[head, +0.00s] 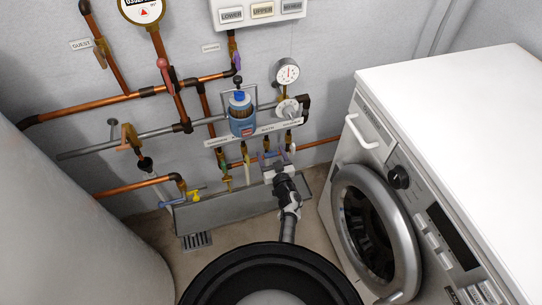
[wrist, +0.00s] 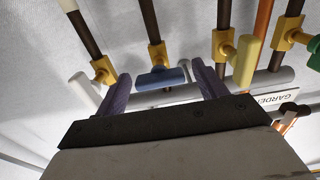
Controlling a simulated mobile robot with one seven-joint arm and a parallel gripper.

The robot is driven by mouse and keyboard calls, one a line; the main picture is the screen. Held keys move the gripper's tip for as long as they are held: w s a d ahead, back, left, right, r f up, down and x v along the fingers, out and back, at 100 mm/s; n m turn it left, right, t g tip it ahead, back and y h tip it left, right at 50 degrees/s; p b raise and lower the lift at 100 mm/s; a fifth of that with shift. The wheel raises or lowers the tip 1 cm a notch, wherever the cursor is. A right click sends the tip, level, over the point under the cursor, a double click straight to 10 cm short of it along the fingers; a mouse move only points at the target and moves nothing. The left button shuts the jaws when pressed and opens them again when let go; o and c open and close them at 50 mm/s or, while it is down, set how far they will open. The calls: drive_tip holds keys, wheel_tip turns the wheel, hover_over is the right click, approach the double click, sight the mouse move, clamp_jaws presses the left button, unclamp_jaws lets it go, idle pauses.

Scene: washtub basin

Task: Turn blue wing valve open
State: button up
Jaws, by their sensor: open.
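The blue wing valve (wrist: 160,78) shows in the wrist view on a yellow brass body at the end of a dark pipe. Its handle lies crosswise to that pipe. My gripper (wrist: 160,71) is open, with one purple finger on each side of the blue handle. The handle sits between the fingers, nearer the left one, and I see no clear contact. In the head view my gripper (head: 276,154) reaches into the row of small valves below the grey labelled rail. There the blue handle is too small to make out surely.
A blue canister (head: 242,118) and gauge (head: 285,72) stand above. A washing machine (head: 440,150) bounds the right, a trough (head: 228,208) lies below.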

drive_tip(key=shift+w+a, duration=0.1)
drive_tip(key=shift+w, duration=0.1)
drive_tip(key=c, duration=1)
